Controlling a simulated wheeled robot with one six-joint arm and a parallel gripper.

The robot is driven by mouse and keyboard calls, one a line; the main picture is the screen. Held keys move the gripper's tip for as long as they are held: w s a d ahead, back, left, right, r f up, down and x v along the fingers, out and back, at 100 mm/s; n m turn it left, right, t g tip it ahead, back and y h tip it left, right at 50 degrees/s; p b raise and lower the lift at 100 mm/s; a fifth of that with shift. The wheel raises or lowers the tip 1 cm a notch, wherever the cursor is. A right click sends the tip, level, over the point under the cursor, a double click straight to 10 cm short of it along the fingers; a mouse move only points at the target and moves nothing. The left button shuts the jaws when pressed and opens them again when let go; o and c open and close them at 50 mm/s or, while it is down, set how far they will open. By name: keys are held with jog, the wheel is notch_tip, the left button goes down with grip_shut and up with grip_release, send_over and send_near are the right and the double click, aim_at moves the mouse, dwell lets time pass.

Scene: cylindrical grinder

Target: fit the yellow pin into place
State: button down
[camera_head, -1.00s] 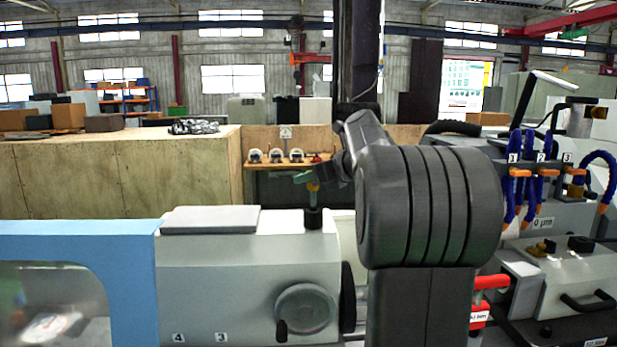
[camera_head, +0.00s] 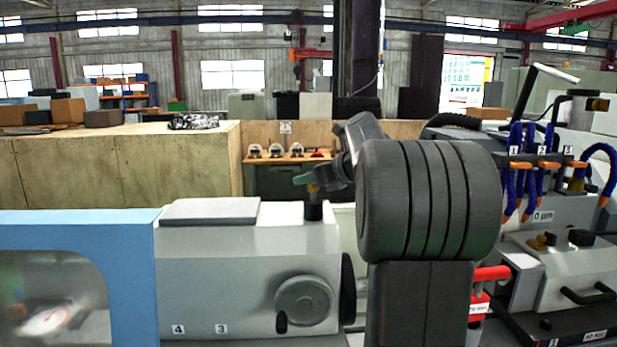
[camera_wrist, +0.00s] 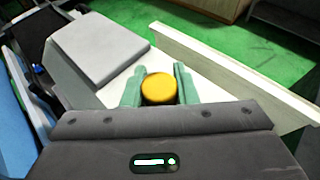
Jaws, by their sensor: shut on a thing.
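The yellow pin (camera_wrist: 158,89) is between the two green fingers of my gripper (camera_wrist: 160,84) in the wrist view, its round top facing the camera. In the head view my gripper (camera_head: 308,180) is shut on the yellow pin (camera_head: 313,187), directly above a short black upright cylinder (camera_head: 314,211) on the grey machine housing (camera_head: 250,245). The pin's lower end is at or just above the cylinder's top; I cannot tell whether it has entered. The cylinder is hidden in the wrist view.
A flat grey plate (camera_head: 211,211) lies on the housing, left of the cylinder; it also shows in the wrist view (camera_wrist: 101,47). A handwheel (camera_head: 304,301) is on the housing's front. A blue-framed guard (camera_head: 132,270) stands at left. Blue hoses (camera_head: 515,180) are at right.

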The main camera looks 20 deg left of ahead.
jog(key=shift+f+b, duration=0.45)
jog(key=shift+f, duration=0.75)
jog(key=c, duration=1.1)
grip_release()
jog(key=shift+o, duration=0.2)
jog(key=shift+d, duration=0.1)
jog(key=b+v, duration=0.2)
jog(key=v, duration=1.1)
jog(key=shift+s+d+r, duration=0.2)
jog(key=shift+d, duration=0.05)
jog(key=shift+a, duration=0.1)
jog(key=p+x, duration=0.2)
jog(key=x, duration=1.2)
jog(key=shift+r, duration=0.35)
